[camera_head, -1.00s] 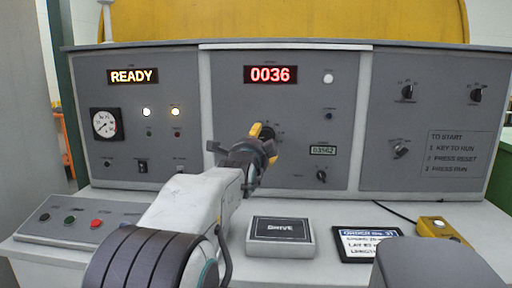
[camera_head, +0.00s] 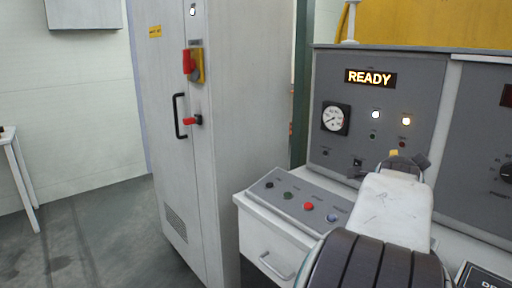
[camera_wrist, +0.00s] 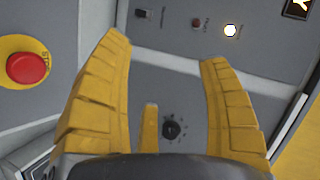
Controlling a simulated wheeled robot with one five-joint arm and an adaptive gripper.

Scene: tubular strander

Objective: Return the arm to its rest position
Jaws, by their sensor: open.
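The panel's READY display (camera_head: 371,78) is lit. A red stop button (camera_wrist: 27,68) on a yellow disc is left of the gripper in the wrist view.
A tall grey cabinet (camera_head: 235,130) with a black handle and a red and yellow switch (camera_head: 194,65) stands left of the desk. A sloped button box (camera_head: 300,200) lies on the desk close to my arm. The floor (camera_head: 100,245) at the left is clear.

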